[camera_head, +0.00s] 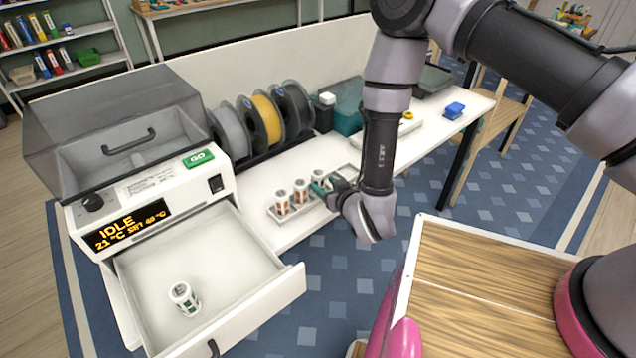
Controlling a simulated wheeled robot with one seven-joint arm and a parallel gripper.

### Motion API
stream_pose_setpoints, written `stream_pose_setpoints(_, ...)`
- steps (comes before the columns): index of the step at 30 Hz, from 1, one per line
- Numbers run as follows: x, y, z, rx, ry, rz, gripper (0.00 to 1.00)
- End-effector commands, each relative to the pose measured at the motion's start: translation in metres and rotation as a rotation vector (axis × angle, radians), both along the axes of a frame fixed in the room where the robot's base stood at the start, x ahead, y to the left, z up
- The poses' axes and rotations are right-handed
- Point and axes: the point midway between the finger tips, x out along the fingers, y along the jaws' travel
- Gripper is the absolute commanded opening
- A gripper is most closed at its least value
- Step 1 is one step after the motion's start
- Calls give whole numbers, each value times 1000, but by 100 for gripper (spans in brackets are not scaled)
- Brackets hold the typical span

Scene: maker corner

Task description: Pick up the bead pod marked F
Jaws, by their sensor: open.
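Several small white cylindrical pods with coloured windows stand upright in a tray (272,213) on the white bench. A pod with orange-brown windows (282,203) is at the left of the row, and a similar pod (301,191) is beside it. Another pod (318,176) shows partly behind my gripper. A pod with dark green windows (184,298) sits alone in the open drawer. I cannot read any letter, so I cannot tell which is F. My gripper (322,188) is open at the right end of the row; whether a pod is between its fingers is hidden.
A machine (150,200) with a grey lid and an IDLE display stands left, its drawer (287,288) pulled out. Filament spools (266,121) and a teal container (347,108) stand behind the tray. A blue object (454,110) lies at the bench's right end.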

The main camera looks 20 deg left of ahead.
Motion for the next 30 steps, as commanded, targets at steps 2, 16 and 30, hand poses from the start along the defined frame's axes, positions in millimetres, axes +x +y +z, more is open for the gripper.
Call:
stream_pose_setpoints(2,8,8,-4,2,-1,0,56)
stream_pose_setpoints(16,42,46,-24,0,-1,-1,56)
stream_pose_setpoints(30,48,52,-27,0,1,0,11)
